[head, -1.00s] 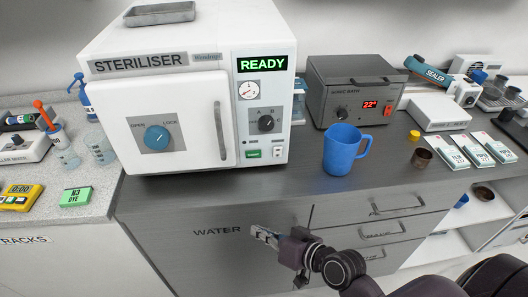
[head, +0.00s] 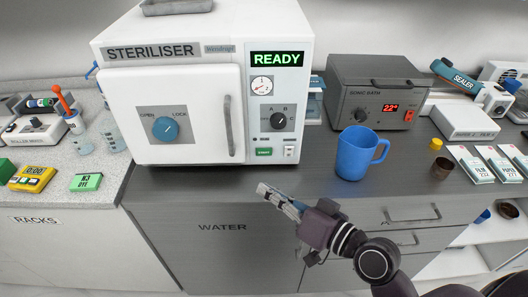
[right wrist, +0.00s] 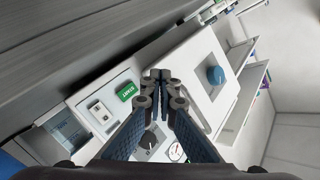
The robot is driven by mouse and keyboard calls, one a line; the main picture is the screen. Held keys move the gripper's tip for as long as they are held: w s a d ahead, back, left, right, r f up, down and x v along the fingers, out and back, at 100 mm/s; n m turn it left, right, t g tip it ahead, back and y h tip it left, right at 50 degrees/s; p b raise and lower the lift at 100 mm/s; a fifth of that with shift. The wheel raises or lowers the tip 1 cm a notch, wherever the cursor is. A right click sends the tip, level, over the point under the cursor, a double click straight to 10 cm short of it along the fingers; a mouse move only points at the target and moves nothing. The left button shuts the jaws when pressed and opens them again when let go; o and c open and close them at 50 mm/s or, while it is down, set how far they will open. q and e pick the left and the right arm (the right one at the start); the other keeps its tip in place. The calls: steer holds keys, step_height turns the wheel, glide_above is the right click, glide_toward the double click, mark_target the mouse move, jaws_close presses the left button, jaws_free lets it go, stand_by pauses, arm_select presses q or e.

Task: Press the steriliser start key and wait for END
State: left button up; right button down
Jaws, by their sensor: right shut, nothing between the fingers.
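The white steriliser (head: 205,140) stands on the dark counter with its door shut, and its display (head: 277,59) reads READY in green. The green start key (head: 264,152) is low on its right panel, beside a white rocker switch (head: 289,152). The key also shows in the right wrist view (right wrist: 127,92), just left of and beyond my fingertips. My right gripper (head: 264,190) is shut and empty, in front of the counter edge and below the key, apart from it. In the right wrist view its fingertips (right wrist: 161,75) are together. My left gripper is not in view.
A blue mug (head: 354,155) stands on the counter right of the steriliser, with the grey sonic bath (head: 376,95) behind it. A green dye box (head: 86,182) and a yellow timer (head: 32,178) lie on the left worktop. The counter directly before the key is clear.

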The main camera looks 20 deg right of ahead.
glide_toward(257, 154)
steer(key=shift+s+a+x, duration=0.1)
steer(key=shift+a+x, duration=0.05)
steer(key=shift+x, duration=0.75)
steer(key=shift+s+a+x, duration=0.1)
steer(key=shift+a+x, duration=0.05)
steer(key=shift+x, duration=0.7)
steer(key=shift+s+a+x, duration=0.1)
steer(key=shift+a+x, duration=0.05)
steer(key=shift+x, duration=0.75)
steer(key=shift+w, duration=0.15)
steer(key=shift+w+d, duration=0.1)
steer(key=shift+w, duration=0.2)
steer(key=shift+w+d, duration=0.1)
steer(key=shift+w, duration=0.25)
steer(key=shift+s, duration=0.8)
steer(key=shift+a, duration=0.25)
steer(key=shift+s+a+p, duration=0.2)
steer(key=shift+s, duration=0.6)
steer(key=shift+s+a+p, duration=0.15)
steer(key=shift+s+a, duration=0.05)
steer(key=shift+s, duration=0.6)
steer(key=shift+s+a+p, duration=0.2)
steer(key=shift+s+a, duration=0.05)
steer(key=shift+s, duration=0.55)
